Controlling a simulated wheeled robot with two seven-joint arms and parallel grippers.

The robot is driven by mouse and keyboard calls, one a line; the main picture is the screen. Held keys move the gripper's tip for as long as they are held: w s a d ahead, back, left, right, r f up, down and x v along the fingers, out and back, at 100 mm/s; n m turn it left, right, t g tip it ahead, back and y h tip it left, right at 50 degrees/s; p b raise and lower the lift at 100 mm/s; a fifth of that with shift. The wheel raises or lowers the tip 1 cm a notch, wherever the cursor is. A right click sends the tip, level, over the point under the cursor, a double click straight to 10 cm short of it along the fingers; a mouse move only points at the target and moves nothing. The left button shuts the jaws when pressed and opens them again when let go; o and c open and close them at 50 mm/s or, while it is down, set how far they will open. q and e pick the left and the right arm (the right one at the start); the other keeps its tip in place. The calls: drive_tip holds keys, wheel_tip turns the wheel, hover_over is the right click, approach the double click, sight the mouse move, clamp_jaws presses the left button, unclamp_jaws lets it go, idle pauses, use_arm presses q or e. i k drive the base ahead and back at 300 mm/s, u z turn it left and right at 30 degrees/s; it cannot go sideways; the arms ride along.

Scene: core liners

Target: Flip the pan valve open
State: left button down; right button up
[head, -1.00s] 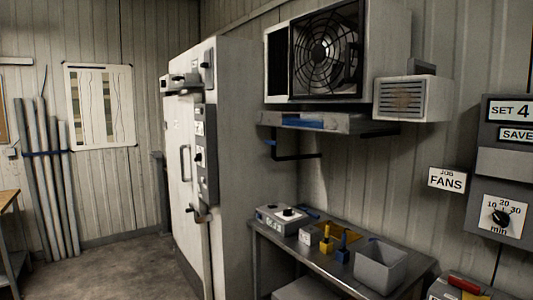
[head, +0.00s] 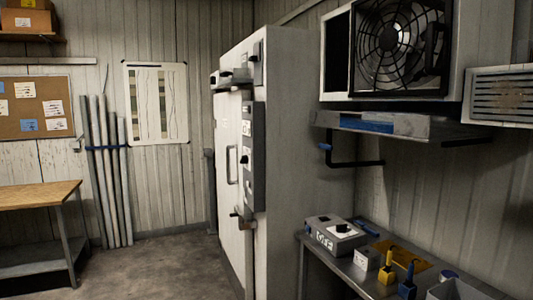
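A shallow grey pan (head: 411,127) sits on the wall under the fan unit, with a blue patch on its front. A black pipe (head: 355,163) runs below the pan. A small blue handle (head: 325,147) shows at the pipe's left end. It looks like the pan valve, but it is too small to tell its position for sure. Neither of my grippers is in view.
A tall white cabinet (head: 260,150) stands left of the pan. The fan unit (head: 395,50) hangs above it. A metal bench (head: 345,272) with a control box (head: 335,234) and small blocks stands below. The floor (head: 150,268) at left is clear.

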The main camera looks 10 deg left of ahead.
sight(325, 145)
drive_tip(key=u, duration=0.2)
drive_tip(key=i, duration=1.05)
drive_tip(key=z, duration=0.85)
drive_tip(key=i, duration=0.55)
drive_tip(key=z, duration=0.5)
